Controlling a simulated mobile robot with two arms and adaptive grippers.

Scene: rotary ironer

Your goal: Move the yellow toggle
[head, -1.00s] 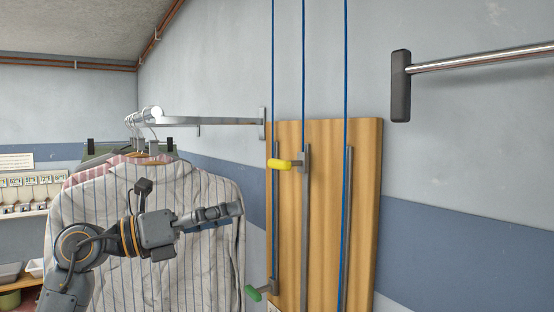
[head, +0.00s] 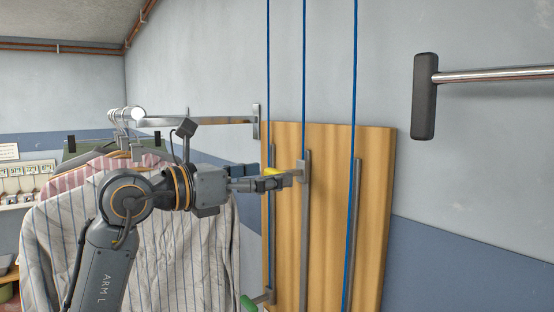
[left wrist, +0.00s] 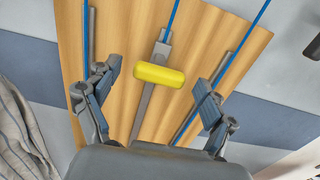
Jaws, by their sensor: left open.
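The yellow toggle (head: 274,171) sits on a grey stem at the middle vertical slot of the wooden board (head: 331,190). In the left wrist view the yellow toggle (left wrist: 159,75) lies ahead of and between the spread fingers, with space on both sides. My left gripper (head: 268,178) is open at the toggle and hides part of it in the head view. The left gripper (left wrist: 155,96) holds nothing. I cannot tell whether a finger touches the toggle. My right gripper is not in view.
A green toggle (head: 249,303) sits low on the left slot. Blue cords (head: 354,80) run up from the board. Striped shirts (head: 150,245) hang from a rail (head: 195,121) behind my left arm. A dark-ended metal bar (head: 424,96) projects at upper right.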

